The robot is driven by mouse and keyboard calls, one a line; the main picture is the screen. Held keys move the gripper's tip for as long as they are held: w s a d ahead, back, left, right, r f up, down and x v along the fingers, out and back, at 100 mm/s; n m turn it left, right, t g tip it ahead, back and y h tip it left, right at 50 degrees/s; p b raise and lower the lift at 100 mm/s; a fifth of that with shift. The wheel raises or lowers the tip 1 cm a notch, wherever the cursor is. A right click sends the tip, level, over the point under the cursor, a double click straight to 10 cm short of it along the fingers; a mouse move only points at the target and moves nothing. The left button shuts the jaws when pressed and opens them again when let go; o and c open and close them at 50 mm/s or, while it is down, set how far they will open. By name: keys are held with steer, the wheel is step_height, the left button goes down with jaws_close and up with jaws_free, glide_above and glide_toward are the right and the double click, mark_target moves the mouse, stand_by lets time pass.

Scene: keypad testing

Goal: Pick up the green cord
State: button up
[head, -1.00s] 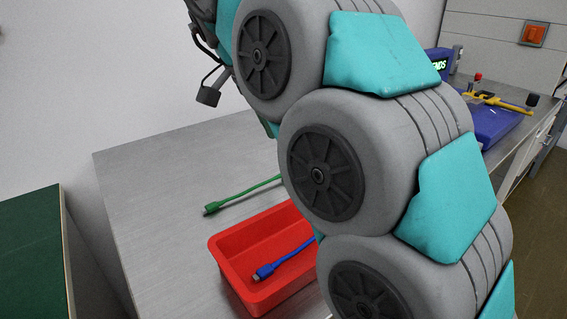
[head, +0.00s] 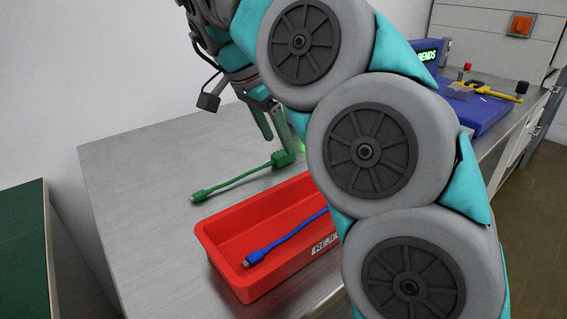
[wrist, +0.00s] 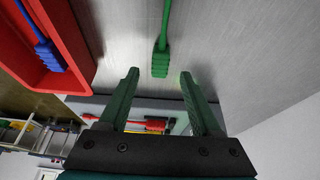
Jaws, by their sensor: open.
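The green cord (head: 232,182) lies on the metal table behind the red bin. Its small plug is at the left and its thicker ribbed end (head: 282,159) at the right. In the wrist view the ribbed end of the green cord (wrist: 160,62) lies beyond the fingertips, roughly between them in the picture. My gripper (head: 273,132) is above the table close to that ribbed end. In the wrist view my gripper (wrist: 157,75) is open, its green fingers spread, with nothing held between them.
The red bin (head: 225,268), labelled as reject, stands in front of the cord and holds a blue cord (head: 285,238). The bare metal table (head: 130,185) is clear at the left. A blue device (head: 480,108) stands at the back right.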

mark_target(283, 152)
steer(key=b+x, duration=0.2)
steer(key=x, duration=0.1)
steer(key=shift+w+d+f, duration=0.1)
steer(key=shift+f, duration=0.25)
steer(key=shift+r, duration=0.1)
jaws_close()
